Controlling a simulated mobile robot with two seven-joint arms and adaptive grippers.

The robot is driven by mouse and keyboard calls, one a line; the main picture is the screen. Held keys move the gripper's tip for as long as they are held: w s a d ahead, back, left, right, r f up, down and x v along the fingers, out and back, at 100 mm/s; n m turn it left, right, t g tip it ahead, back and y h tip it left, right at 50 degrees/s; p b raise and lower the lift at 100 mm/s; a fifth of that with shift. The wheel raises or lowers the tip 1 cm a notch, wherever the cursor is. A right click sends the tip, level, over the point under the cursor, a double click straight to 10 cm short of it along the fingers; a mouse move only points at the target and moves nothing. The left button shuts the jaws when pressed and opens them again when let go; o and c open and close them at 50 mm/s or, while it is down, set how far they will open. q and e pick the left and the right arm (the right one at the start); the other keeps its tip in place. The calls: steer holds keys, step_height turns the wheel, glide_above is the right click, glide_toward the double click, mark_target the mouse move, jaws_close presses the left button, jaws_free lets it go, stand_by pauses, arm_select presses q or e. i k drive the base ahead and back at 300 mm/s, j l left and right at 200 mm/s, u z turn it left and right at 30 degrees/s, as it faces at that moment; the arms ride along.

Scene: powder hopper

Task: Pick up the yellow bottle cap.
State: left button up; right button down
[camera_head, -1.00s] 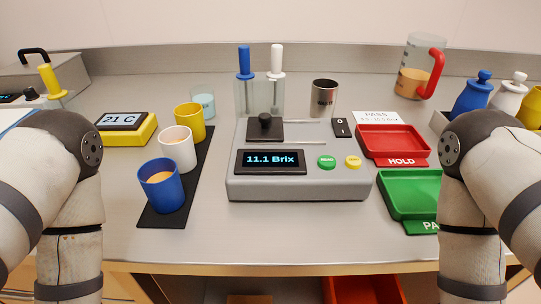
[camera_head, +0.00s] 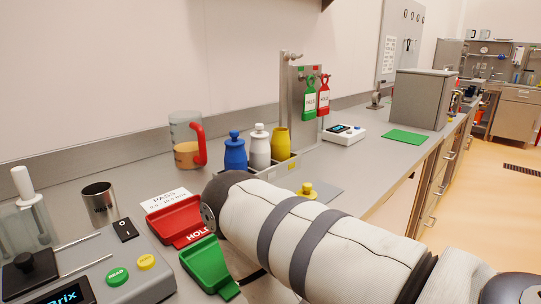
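A small yellow knobbed piece, which looks like the bottle cap (camera_head: 308,189), sits on the counter just beyond my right arm, near a flat grey plate. My arm hides its lower edge. The yellow bottle (camera_head: 281,141) stands in a holder behind it, with an open top and no cap on it. A blue bottle (camera_head: 235,154) and a white bottle (camera_head: 260,151) beside it have knobbed caps on. My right arm crosses the lower middle of the head view, but its gripper is not visible. My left gripper is not visible either.
A red HOLD tray (camera_head: 177,221) and a green tray (camera_head: 207,268) lie left of my arm. A measuring jug (camera_head: 187,145) stands at the back. A tag stand (camera_head: 303,100), a white device (camera_head: 344,134) and a green mat (camera_head: 405,136) lie further right. The counter between them is clear.

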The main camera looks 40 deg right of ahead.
mark_target(307, 191)
steer(key=k+j+z, duration=0.1)
steer(key=z, duration=0.4)
steer(key=k+z, duration=0.3)
steer(key=z, duration=0.2)
steer(key=k+l+z, duration=0.15)
steer(key=z, duration=0.35)
steer(key=k, duration=0.05)
